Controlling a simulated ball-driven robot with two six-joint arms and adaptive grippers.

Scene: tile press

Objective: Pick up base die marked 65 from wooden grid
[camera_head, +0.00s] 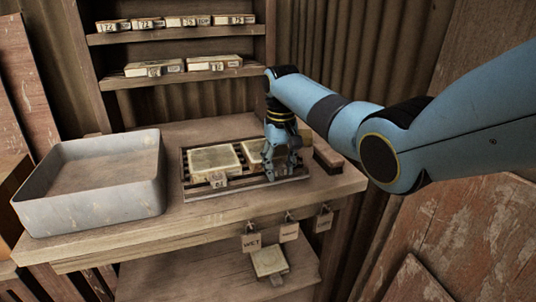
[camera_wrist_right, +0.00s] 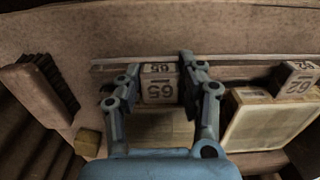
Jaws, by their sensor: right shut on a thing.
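The base die marked 65 (camera_wrist_right: 160,84) is a pale block with dark numerals, between the two fingers of my right gripper (camera_wrist_right: 160,90) in the right wrist view. In the head view the right gripper (camera_head: 284,170) points down at the right part of the wooden grid (camera_head: 246,187), and its fingers mostly hide the die. I cannot tell whether the die still touches the grid. A block marked 62 (camera_wrist_right: 300,80) sits beside a framed pale tile (camera_wrist_right: 268,122). That tile (camera_head: 214,160) lies on the grid's left part. My left gripper is not in view.
A grey tray (camera_head: 150,190) stands at the left of the bench. A brush (camera_head: 328,160) lies right of the grid, also seen in the wrist view (camera_wrist_right: 38,92). Shelves (camera_head: 190,80) with numbered blocks stand behind. Tags, one reading WET (camera_head: 252,242), hang from the front edge.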

